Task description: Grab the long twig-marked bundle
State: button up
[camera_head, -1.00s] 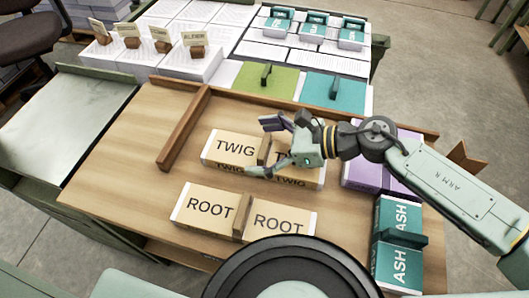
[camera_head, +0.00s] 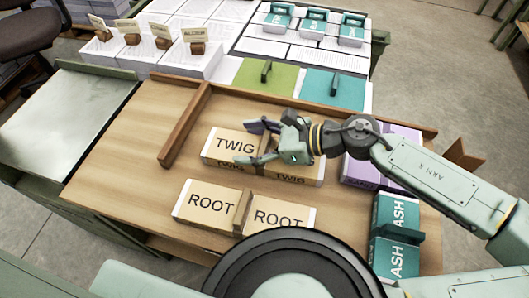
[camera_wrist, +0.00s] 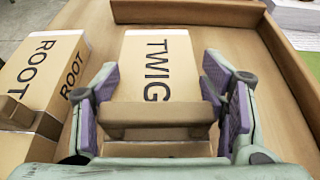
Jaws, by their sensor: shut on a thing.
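The long TWIG bundle (camera_head: 228,146) is a tan box with white ends, lying on the wooden table. It carries an upright brown grip bar (camera_wrist: 155,113) across its middle. My gripper (camera_head: 250,143) is over the middle of the bundle, coming from the right. In the wrist view my gripper (camera_wrist: 158,92) has its purple-padded fingers on both ends of the grip bar and is shut on it. The bundle looks flat on the table. My gripper hides part of the bundle's top in the head view.
A similar ROOT bundle (camera_head: 211,202) lies in front. A purple bundle (camera_head: 358,173) and a teal ASH bundle (camera_head: 397,215) lie to the right. A wooden divider (camera_head: 184,125) stands at left, with bare tabletop (camera_head: 125,150) beyond it. A raised rail (camera_head: 330,114) runs along the back.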

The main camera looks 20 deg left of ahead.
jog(key=c, duration=1)
